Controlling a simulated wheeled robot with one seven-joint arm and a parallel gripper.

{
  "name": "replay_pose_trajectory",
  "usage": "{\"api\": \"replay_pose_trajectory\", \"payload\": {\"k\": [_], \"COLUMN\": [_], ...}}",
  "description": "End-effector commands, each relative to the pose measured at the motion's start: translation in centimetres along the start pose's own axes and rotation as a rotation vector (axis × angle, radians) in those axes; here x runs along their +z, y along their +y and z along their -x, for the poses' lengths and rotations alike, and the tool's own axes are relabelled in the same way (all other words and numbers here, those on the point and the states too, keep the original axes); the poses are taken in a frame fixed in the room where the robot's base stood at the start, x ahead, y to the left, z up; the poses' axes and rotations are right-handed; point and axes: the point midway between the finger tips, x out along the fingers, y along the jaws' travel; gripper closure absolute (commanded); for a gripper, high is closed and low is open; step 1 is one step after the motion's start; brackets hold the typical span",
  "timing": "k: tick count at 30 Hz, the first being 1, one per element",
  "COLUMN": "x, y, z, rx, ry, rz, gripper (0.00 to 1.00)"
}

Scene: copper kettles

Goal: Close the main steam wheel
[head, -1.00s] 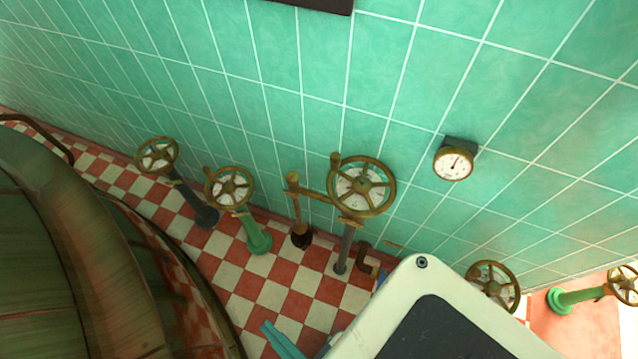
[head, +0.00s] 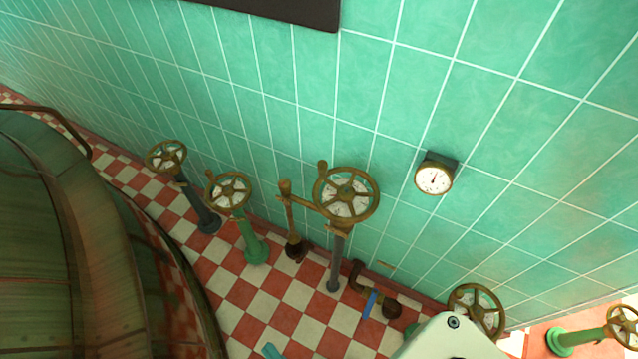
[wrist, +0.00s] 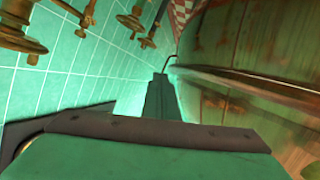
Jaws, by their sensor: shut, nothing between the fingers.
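Several brass spoked handwheels stand on posts along the tiled wall in the head view. The largest, likely the main steam wheel (head: 347,195), is at the centre on a grey post, with a knob on its rim and a brass linkage to its left. I cannot read a label on it. My gripper (wrist: 161,78) is shut and empty in the wrist view, pointing along the wall, apart from any wheel. Its teal tip (head: 272,351) shows at the bottom edge of the head view, below and left of the large wheel. Brass wheels show at the wrist view's upper left.
A round gauge (head: 433,179) is on the wall. A wheel on a green post (head: 229,190) and one on a dark post (head: 166,157) stand left. A large copper kettle (head: 40,230) fills the left. A blue lever (head: 370,304) is low near the wall. Checkered floor lies between.

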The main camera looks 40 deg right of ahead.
Motion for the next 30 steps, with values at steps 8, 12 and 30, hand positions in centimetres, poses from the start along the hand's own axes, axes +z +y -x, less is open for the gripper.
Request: {"api": "replay_pose_trajectory", "payload": {"k": [8, 12, 30], "x": [5.3, 6.4, -5.1], "y": [1.9, 5.0, 20.4], "z": [-9.4, -13.8, -20.6], "rx": [0.003, 0.042, 0.157], "ry": [-0.192, -0.333, -1.413], "rz": [0.786, 1.161, 2.078], "gripper": [1.00, 1.00, 1.00]}}
